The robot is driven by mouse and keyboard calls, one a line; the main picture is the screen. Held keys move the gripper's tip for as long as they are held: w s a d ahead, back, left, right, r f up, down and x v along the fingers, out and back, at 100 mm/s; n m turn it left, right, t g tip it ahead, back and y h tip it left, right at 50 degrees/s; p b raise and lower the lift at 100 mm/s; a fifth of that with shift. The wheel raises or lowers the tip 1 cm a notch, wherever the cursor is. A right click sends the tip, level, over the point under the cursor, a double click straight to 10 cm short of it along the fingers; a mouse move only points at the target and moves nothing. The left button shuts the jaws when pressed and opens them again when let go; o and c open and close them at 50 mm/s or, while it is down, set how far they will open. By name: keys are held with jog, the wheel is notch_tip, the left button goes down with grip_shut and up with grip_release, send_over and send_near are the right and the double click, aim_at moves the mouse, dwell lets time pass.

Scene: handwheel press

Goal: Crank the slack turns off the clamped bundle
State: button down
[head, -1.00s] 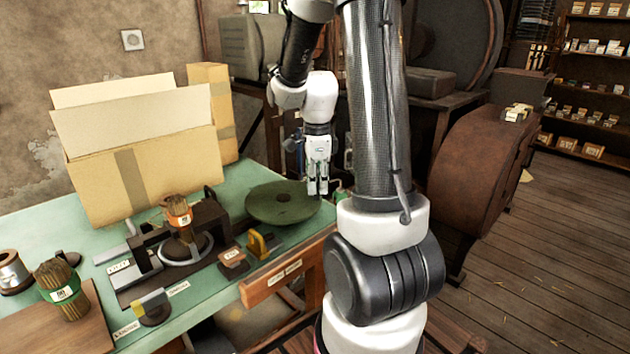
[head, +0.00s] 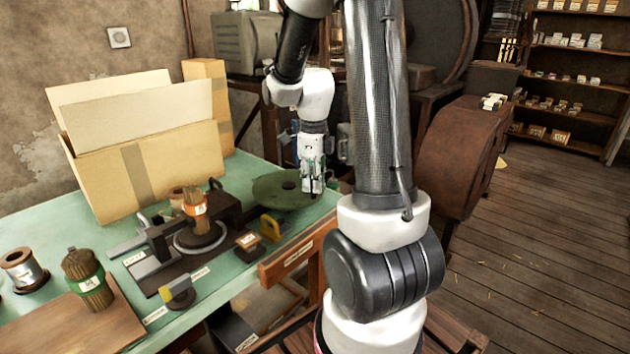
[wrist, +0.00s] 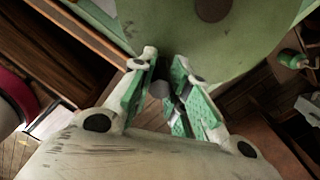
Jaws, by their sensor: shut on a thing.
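The green handwheel (head: 268,190) lies flat at the bench's right end, with a dark hub at its middle. It fills the top of the wrist view (wrist: 225,45). My gripper (head: 313,190) points down at the wheel's right rim. In the wrist view its green-padded fingers (wrist: 160,92) are shut on a small grey round crank handle (wrist: 160,89), mostly hidden between them. A brown bundle with an orange label (head: 196,212) stands upright in the dark press (head: 160,245), left of the wheel. Whether the press touches it closely is too small to tell.
A green-banded bundle (head: 88,280) stands on a wooden board, beside a wire spool (head: 22,270). A large cardboard box (head: 145,165) stands behind.

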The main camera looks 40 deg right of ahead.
jog(key=shift+s+a, duration=0.1)
jog(key=shift+a, duration=0.1)
dwell(0.4)
jog(key=c, duration=1.3)
grip_release()
notch_tip(320, 180, up, 12)
